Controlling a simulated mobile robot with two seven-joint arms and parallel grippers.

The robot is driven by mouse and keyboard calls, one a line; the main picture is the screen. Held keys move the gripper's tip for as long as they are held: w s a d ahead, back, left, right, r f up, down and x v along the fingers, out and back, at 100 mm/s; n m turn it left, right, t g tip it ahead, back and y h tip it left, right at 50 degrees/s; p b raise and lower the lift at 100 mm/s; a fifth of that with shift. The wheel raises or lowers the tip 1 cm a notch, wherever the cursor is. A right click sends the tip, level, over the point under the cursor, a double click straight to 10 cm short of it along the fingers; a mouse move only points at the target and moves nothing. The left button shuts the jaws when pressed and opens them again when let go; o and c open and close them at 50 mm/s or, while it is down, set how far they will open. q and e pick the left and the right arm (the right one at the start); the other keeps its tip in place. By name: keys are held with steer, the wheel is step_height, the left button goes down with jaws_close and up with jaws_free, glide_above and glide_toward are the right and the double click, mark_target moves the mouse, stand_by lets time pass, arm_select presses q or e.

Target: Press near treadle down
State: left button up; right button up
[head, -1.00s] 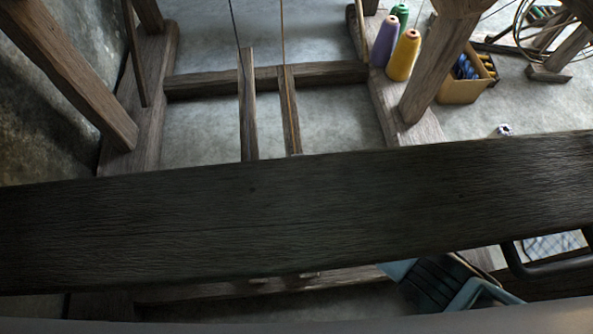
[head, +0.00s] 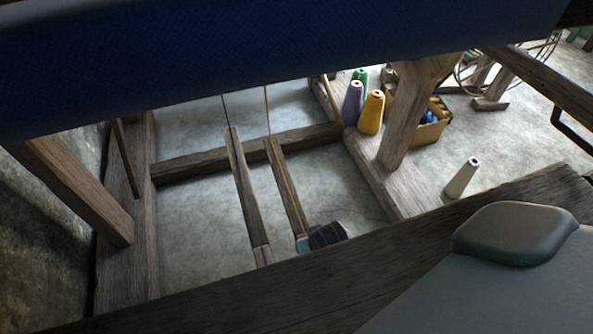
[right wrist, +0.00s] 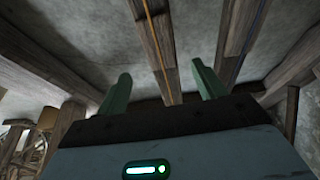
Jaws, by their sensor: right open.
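Two long wooden treadles lie side by side under the loom in the head view. The left treadle (head: 245,190) has a dark cord at its far end, the right treadle (head: 285,185) an orange one. My right gripper (head: 305,243) is at the front end of the right treadle, partly behind the front beam. In the right wrist view its two green fingers (right wrist: 162,85) are apart and empty, with the orange-corded treadle (right wrist: 157,45) between them in the picture. The other treadle (right wrist: 238,35) passes beyond the right finger. Contact cannot be told. My left gripper is out of view.
A dark wooden beam (head: 300,290) crosses the front and a blue cloth roll (head: 270,60) crosses the top. Purple (head: 352,105) and yellow (head: 371,113) cones stand by the right post (head: 405,115). A pale cone (head: 461,178) stands on the floor.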

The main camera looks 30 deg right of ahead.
steer(key=b+x, duration=0.4)
steer(key=x, duration=0.2)
steer(key=shift+f, duration=0.1)
steer(key=shift+b+x, duration=0.5)
steer(key=shift+x, duration=0.3)
steer(key=shift+w, duration=0.1)
steer(key=shift+c, duration=0.4)
steer(key=c, duration=1.2)
